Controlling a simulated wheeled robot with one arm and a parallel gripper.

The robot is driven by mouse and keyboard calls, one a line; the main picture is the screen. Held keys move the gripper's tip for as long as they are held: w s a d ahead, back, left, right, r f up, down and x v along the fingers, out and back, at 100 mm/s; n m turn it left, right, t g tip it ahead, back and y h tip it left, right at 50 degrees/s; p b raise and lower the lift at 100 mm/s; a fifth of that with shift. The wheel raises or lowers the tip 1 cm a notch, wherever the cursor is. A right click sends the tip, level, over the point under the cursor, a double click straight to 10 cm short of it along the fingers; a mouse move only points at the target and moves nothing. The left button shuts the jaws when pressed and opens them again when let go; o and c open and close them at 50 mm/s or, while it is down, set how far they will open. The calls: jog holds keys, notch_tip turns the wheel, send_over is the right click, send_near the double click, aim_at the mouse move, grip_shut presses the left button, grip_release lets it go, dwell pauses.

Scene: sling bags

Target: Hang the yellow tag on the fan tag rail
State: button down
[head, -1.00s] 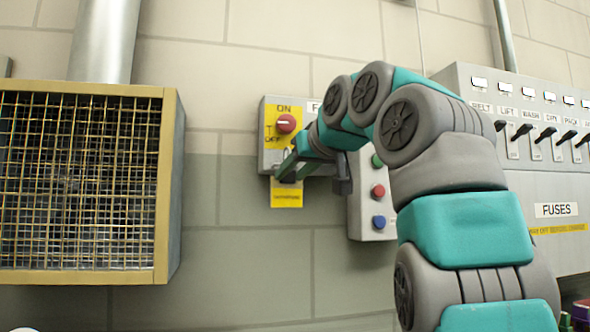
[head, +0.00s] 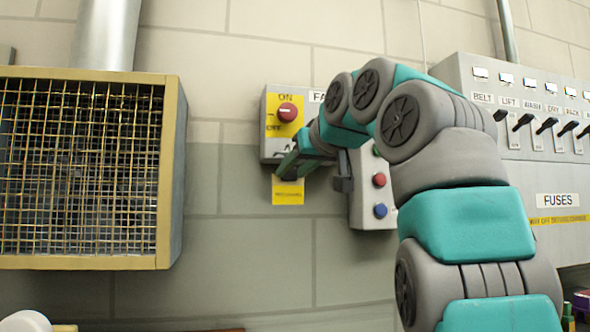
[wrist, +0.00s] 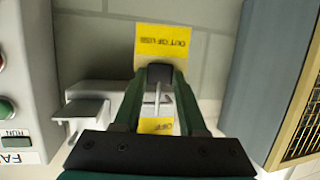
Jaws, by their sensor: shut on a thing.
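The yellow tag (head: 288,192) hangs below my gripper (head: 284,172) in the head view, just under the grey fan switch box (head: 270,148). In the wrist view the tag (wrist: 162,42) reads "OUT OF USE" and is beyond my fingertips (wrist: 160,74), which are shut on its near end. A thin metal piece (wrist: 157,95) shows between the fingers; I cannot tell whether it is part of the rail. A grey bracket (wrist: 86,107) stands left of the fingers. I cannot make out the rail for certain, or whether the tag touches it.
The switch box has a red knob (head: 288,112) on a yellow plate. A button box (head: 372,200) is close on the right of my gripper. A caged fan (head: 165,170) stands out at the left. A fuse panel (head: 556,170) with levers is at the right. Bare wall lies below.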

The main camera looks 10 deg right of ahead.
jog(key=shift+f, duration=0.25)
grip_release()
dwell(0.6)
jog(key=shift+s, duration=0.1)
jog(key=s+b, duration=0.2)
jog(key=s, duration=0.4)
jog(key=shift+s, duration=0.4)
dwell(0.5)
dwell(0.3)
